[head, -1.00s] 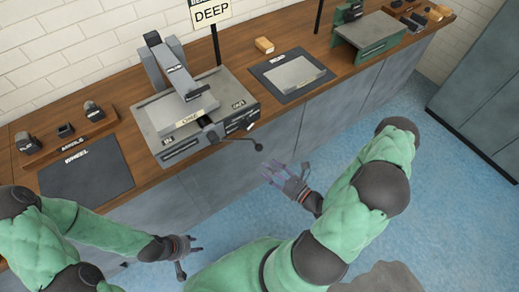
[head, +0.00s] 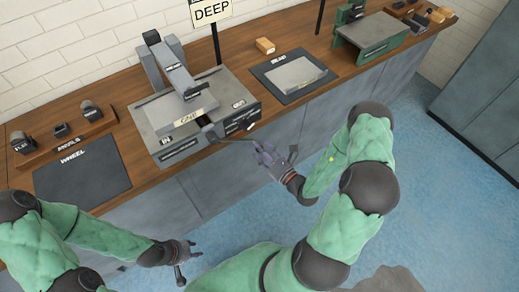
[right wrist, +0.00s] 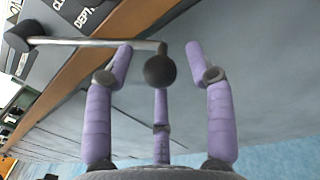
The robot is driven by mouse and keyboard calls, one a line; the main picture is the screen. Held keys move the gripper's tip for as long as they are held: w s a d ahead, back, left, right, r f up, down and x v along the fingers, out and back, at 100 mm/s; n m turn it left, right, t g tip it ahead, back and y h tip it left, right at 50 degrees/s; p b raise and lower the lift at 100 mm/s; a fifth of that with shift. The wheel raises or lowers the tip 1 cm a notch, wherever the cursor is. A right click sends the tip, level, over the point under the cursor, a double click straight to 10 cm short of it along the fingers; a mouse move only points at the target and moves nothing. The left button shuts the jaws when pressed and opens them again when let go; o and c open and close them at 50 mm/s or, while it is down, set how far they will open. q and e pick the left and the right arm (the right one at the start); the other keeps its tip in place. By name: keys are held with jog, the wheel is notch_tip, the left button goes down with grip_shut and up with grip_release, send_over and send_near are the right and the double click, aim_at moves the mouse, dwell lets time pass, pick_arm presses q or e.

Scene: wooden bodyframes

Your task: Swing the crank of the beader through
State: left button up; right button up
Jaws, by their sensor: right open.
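The grey beader (head: 192,118) stands on the wooden bench, with a long arm on top and a plate marked "ONE". Its crank (head: 225,139) reaches out over the bench's front edge. In the right wrist view the crank's metal rod (right wrist: 95,43) runs across to a dark round knob (right wrist: 160,70). My right gripper (head: 264,154) is open at the crank's outer end. The knob shows between its spread purple fingers (right wrist: 160,85), which are not closed on it. My left gripper (head: 190,262) hangs low in front of the bench, fingers apart and empty.
A dark mat marked "WHEEL" (head: 84,174) and a rack of small blocks (head: 62,146) lie left of the beader. A mat marked "BEAD" (head: 274,62) with a grey sheet (head: 296,73) lies right. A green machine (head: 370,36) stands further right. The floor in front is clear.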

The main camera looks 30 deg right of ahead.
jog(key=shift+w+a, duration=0.15)
jog(key=shift+w, duration=0.5)
grip_shut()
jog(key=shift+a, duration=0.1)
